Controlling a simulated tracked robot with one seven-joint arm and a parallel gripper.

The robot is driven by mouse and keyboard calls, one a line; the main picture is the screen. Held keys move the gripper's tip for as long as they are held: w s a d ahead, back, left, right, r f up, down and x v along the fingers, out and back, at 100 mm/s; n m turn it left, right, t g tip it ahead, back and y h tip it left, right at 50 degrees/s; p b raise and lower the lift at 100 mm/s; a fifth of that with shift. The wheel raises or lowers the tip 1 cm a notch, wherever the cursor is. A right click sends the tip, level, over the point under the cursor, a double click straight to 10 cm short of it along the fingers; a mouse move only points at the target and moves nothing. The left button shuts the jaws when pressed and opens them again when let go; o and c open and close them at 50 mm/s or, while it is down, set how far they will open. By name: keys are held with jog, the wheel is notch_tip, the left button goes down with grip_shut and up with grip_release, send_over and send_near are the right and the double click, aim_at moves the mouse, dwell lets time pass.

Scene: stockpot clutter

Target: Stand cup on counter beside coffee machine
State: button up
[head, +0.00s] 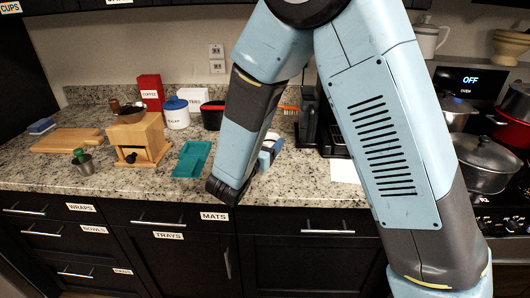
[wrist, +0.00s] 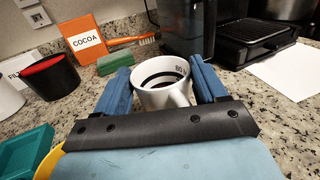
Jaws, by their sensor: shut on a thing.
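In the head view, my gripper (head: 270,152) is over the counter, left of the coffee machine (head: 308,118), which my arm partly hides.
An orange cocoa box (wrist: 88,42), a green sponge (wrist: 115,63), a brush (wrist: 135,39) and a red-lined black container (wrist: 52,76) stand left of the cup. A teal tray (head: 191,160) lies nearer. White paper (wrist: 290,70) lies at right. Speckled counter is clear around the cup's right front.

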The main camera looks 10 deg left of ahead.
jog(key=shift+w+a+f, duration=0.15)
jog(key=shift+w+f, duration=0.05)
jog(key=shift+f, duration=1.6)
jog(key=o, duration=1.3)
jog(key=shift+f, duration=0.1)
jog(key=v, duration=1.2)
